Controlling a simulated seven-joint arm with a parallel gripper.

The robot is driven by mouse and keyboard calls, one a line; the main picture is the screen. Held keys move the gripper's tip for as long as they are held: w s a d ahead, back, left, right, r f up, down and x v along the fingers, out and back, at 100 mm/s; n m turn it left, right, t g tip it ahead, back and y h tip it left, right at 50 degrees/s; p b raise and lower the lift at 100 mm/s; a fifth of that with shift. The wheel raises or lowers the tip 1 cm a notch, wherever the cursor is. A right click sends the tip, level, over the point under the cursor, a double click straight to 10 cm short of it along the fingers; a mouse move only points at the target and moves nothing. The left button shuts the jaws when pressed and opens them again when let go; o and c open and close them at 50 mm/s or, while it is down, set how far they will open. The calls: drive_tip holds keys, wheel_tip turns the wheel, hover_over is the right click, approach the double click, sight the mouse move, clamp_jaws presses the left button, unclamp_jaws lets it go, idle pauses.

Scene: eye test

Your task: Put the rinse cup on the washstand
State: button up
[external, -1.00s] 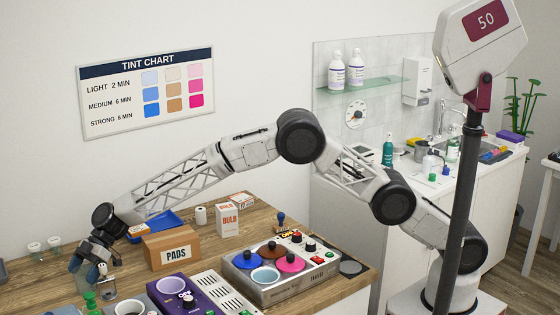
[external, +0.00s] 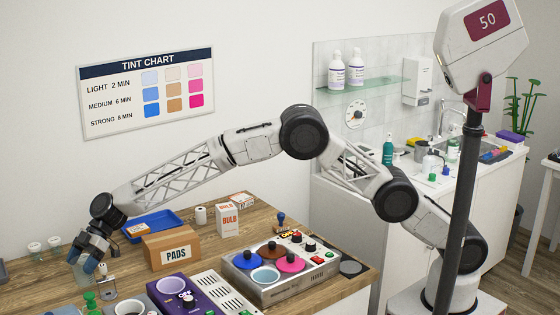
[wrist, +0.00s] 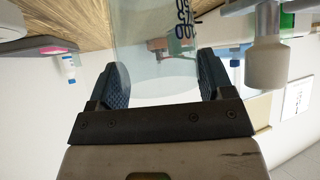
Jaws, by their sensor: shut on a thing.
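My gripper (external: 90,268) is low over the left end of the wooden table in the external view. In the wrist view its two dark, ribbed fingers (wrist: 160,85) are shut on a clear cup (wrist: 150,65) with dark printed numbers. I cannot tell from these frames whether this is the rinse cup. In the external view the cup is mostly hidden by the fingers. The washstand (external: 340,225) is the white cabinet at the back right, with a tap and sink and several items on its top.
A PADS box (external: 172,250), blue tray (external: 155,224), BULB box (external: 228,220) and warmer with coloured pots (external: 290,275) crowd the wooden table. A dark pole (external: 462,200) with a 50 sign stands before the washstand.

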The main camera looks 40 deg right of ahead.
wheel_tip(320, 180, up, 15)
drive_tip(key=shift+f, duration=0.2)
idle(1.3)
